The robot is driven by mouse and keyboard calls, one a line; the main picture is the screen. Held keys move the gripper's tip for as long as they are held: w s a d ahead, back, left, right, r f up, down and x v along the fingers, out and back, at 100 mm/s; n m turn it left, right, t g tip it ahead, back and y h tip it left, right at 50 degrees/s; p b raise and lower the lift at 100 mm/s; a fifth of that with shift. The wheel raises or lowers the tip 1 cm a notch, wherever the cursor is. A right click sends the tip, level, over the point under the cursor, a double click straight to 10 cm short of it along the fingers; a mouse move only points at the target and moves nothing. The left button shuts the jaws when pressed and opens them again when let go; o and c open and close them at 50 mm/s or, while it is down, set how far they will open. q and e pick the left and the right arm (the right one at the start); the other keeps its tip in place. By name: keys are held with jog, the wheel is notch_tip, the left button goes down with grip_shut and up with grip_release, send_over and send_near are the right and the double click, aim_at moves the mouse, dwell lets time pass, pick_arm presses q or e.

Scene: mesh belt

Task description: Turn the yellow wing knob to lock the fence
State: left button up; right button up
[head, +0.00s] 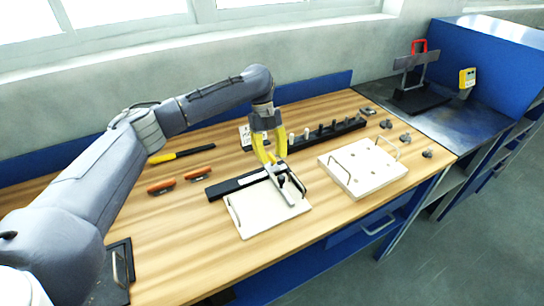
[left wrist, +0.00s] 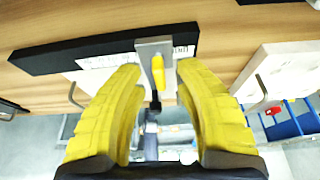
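The yellow wing knob (left wrist: 158,75) shows in the left wrist view, on top of a grey metal fence block (left wrist: 153,49). The fence sits across a black rail (left wrist: 90,50) with a printed scale; in the head view the grey fence (head: 284,190) lies over a white board with a handle (head: 262,219). My left gripper (left wrist: 159,70) has its yellow fingers spread, one on each side of the knob, with gaps visible. In the head view the left gripper (head: 269,158) points down above the fence and hides the knob. My right gripper is not in view.
A second white board with handles (head: 362,168) lies to the right. A black rack with pegs (head: 328,134) stands behind. Several small grey knobs (head: 405,138) sit at the right edge.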

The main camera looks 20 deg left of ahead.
pick_arm(q)
jog(key=v, duration=1.1)
jog(key=shift+w+r, duration=0.15)
jog(key=shift+r, duration=0.15)
jog(key=shift+a, duration=0.1)
